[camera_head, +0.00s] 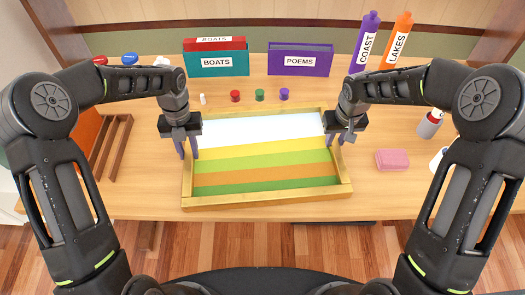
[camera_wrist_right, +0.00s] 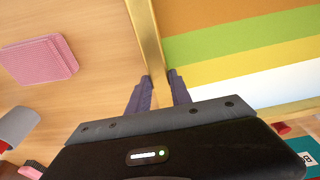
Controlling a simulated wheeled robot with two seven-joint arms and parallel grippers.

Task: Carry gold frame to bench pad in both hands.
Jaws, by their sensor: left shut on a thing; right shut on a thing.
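The gold frame (camera_head: 265,200) lies on the wooden bench in front of me, around a panel of white, yellow, green and orange stripes (camera_head: 265,165). My left gripper (camera_head: 187,155) is shut on the frame's left side rail. My right gripper (camera_head: 342,138) is shut on the right side rail. In the right wrist view, the right gripper's fingers (camera_wrist_right: 158,85) stand on either side of the gold rail (camera_wrist_right: 146,38). I cannot tell whether the frame touches the bench or is slightly raised. I cannot make out a bench pad for certain.
Behind the frame stand small red, green and purple jars (camera_head: 259,95), a teal BOATS box (camera_head: 216,64) and a purple POEMS box (camera_head: 300,60). COAST (camera_head: 366,42) and LAKES (camera_head: 397,42) bottles stand back right. A pink block (camera_head: 392,160) lies right; a brown rack (camera_head: 110,147) lies left.

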